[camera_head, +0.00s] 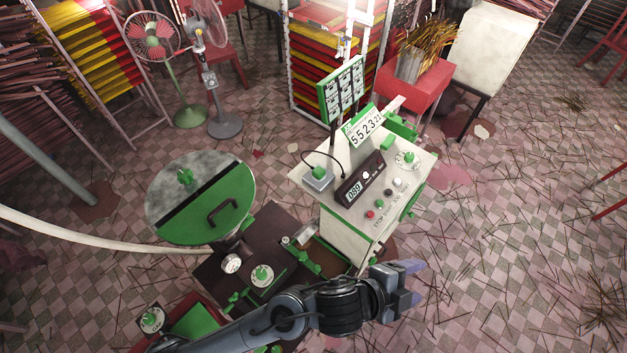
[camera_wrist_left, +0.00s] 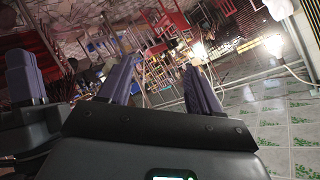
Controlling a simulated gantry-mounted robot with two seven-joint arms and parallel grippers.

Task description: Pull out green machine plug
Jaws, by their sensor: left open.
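The extruder machine has a cream control cabinet (camera_head: 345,222) with green trim. A grey socket box (camera_head: 317,184) sits on its top left, with a green plug-like piece (camera_head: 319,172) standing in it. A black cable arches from there toward the black display panel. My left gripper (camera_head: 412,282) is open and empty, in front of and below the cabinet, pointing right. In the left wrist view its two fingers (camera_wrist_left: 160,88) are apart with nothing between them. A dark part with bluish pads at that view's left edge looks like my right gripper (camera_wrist_left: 22,80); its jaw state is unclear.
A round green-lidded drum (camera_head: 205,195) and a dark machine bed (camera_head: 215,275) with green knobs stand left of the cabinet. A pale curved tube (camera_head: 100,238) runs to them. Fans (camera_head: 182,115), racks and a red stand (camera_head: 430,90) are behind. Tiled floor (camera_head: 500,250) at right is strewn with sticks.

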